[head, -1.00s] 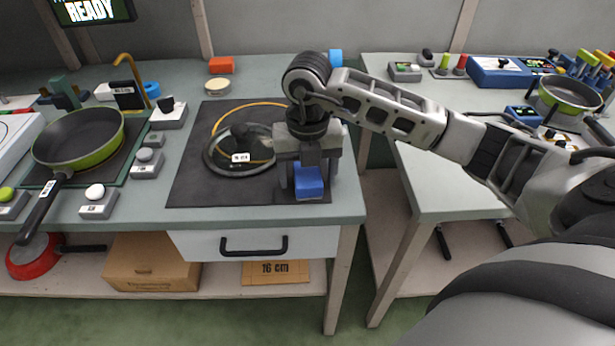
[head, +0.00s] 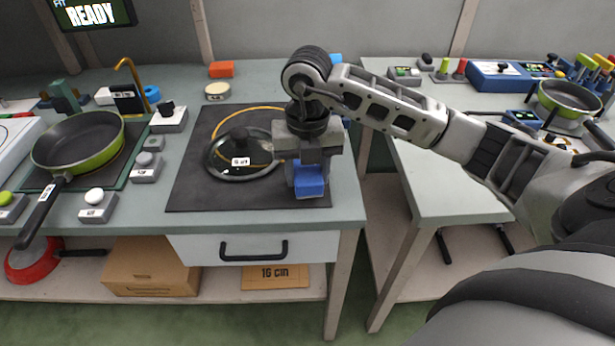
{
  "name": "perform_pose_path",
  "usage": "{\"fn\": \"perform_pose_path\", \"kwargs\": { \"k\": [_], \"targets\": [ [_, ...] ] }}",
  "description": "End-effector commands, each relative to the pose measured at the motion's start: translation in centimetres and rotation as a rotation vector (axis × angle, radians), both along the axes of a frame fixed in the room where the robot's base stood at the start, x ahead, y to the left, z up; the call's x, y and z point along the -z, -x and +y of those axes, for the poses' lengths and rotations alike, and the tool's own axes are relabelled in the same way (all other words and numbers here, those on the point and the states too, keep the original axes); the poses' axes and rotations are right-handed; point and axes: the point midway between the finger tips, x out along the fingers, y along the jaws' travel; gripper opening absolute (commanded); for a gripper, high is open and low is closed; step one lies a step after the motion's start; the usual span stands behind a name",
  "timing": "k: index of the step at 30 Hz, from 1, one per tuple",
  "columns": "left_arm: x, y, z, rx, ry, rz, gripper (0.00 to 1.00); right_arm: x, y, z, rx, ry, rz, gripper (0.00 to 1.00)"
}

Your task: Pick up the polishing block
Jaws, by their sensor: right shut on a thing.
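The blue polishing block (head: 311,187) is at the front right of the dark mat (head: 205,196) on the left bench. My right gripper (head: 307,170) points down over it and is shut on it. The gripper's body hides the upper part of the block. I cannot tell whether the block's underside touches the mat. My left gripper is not in view.
A glass lid (head: 225,163) lies on the mat just left of my right gripper. A green pan (head: 78,145) and small button boxes (head: 147,167) stand farther left. An orange block (head: 221,69) and a round tin (head: 217,90) are behind the mat.

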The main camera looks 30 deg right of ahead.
Motion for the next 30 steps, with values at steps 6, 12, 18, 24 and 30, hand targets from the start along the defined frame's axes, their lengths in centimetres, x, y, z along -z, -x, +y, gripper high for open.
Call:
{"fn": "perform_pose_path", "kwargs": {
  "k": [6,12,18,24,30],
  "targets": [
    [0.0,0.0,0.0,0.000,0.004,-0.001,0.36,-4.6,1.1,2.4,-0.009,-0.002,-0.009,0.21],
    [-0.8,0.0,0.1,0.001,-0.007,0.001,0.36,-8.7,3.5,6.2,-0.011,0.001,-0.007,0.21],
    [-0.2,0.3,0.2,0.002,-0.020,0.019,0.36,-10.4,5.6,9.9,-0.008,-0.001,-0.005,0.21],
    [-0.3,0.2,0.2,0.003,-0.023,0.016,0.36,-11.2,6.7,11.7,-0.002,0.000,-0.002,0.21],
    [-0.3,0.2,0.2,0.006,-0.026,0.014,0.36,-11.4,7.0,12.2,0.000,0.000,-0.001,0.21]
  ]
}}
